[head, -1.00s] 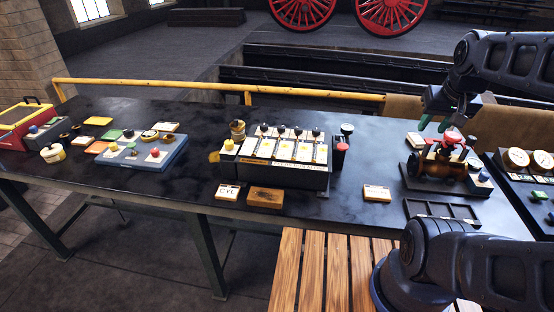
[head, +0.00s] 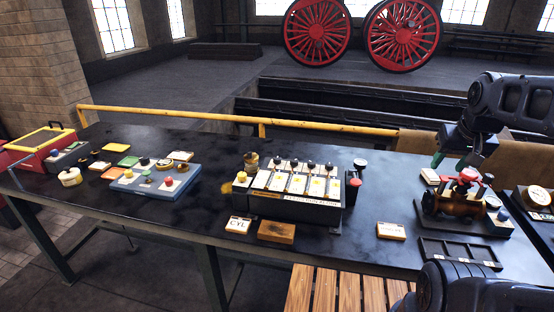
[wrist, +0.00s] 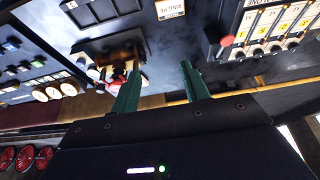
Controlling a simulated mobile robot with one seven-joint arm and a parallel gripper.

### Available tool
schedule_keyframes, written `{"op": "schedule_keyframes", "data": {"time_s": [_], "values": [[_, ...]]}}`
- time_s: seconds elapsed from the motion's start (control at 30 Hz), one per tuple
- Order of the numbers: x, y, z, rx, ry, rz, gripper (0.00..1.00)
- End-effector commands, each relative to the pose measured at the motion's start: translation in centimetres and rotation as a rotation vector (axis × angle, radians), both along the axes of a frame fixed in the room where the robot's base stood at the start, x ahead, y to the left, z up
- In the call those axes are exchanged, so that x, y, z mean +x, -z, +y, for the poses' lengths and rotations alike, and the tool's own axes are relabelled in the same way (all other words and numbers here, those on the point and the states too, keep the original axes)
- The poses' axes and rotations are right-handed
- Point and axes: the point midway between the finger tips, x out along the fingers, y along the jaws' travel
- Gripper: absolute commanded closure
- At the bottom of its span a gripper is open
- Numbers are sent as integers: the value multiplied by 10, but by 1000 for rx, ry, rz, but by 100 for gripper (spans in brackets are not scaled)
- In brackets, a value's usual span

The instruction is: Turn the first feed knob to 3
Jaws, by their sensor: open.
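The feed box (head: 297,206) is a dark block near the middle of the bench. It has several upright white scale plates in a row, each with a yellow mark and a black knob at its top. The leftmost black knob (head: 277,160) is small here; its setting cannot be read. The box also shows upside down at the upper right of the wrist view (wrist: 262,30). My gripper (head: 458,160) is over the right part of the bench, above a brass fitting and well right of the box. In the wrist view its two green fingers (wrist: 162,92) are apart with nothing between them.
The brass fitting with a red handle (head: 455,203) stands below my gripper. A red knob (head: 354,181) is beside the box's right end. An empty dark tray (head: 460,252) and a small label block (head: 391,231) lie in front. A yellow rail (head: 230,121) runs behind the bench.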

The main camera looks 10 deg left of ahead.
Motion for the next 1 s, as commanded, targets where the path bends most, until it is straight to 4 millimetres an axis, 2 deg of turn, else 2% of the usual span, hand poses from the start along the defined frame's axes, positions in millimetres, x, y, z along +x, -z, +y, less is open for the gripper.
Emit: {"op": "schedule_keyframes", "data": {"time_s": [0.17, 0.47, 0.77, 1.0], "values": [[14, -7, 7, -20, -46, 14, 48], [79, -29, 49, -111, -279, 78, 48], [147, -36, 112, -191, -537, 138, 48], [195, -29, 175, -244, -749, 182, 48]]}}
